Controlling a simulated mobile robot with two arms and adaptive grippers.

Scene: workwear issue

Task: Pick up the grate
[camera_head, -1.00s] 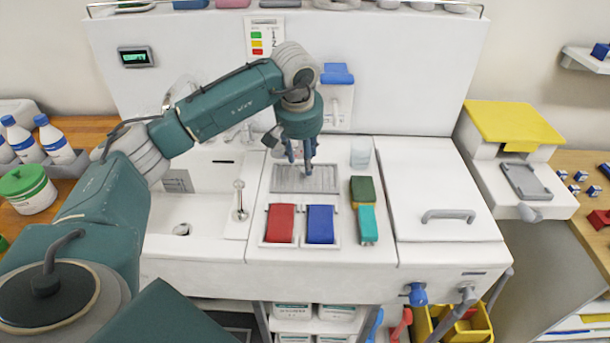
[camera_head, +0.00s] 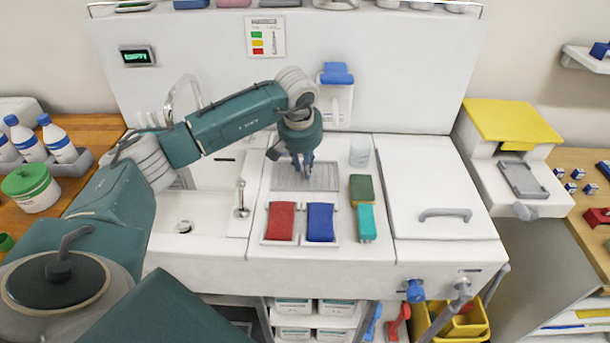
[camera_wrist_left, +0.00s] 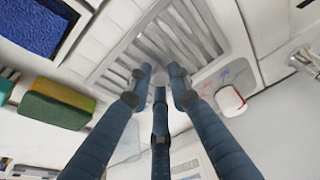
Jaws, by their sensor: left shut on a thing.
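The grate (camera_head: 326,179) is a grey slatted panel in the white counter, behind a red pad and a blue pad. It also shows in the left wrist view (camera_wrist_left: 130,55), below the fingertips. My left gripper (camera_head: 303,172) points down at the middle of the grate. Its three blue fingers are drawn together on the grate, and they also show in the left wrist view (camera_wrist_left: 160,78). The fingers hide the exact place of contact. I cannot see a clear gap between the grate and the counter. My right gripper is not in view.
The red pad (camera_head: 281,221) and blue pad (camera_head: 320,222) sit in front of the grate. A green-topped sponge (camera_head: 362,189) and a teal brush (camera_head: 366,222) lie to its right, with a clear glass (camera_head: 360,152) behind. A sink with a tap (camera_head: 241,198) is to the left.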

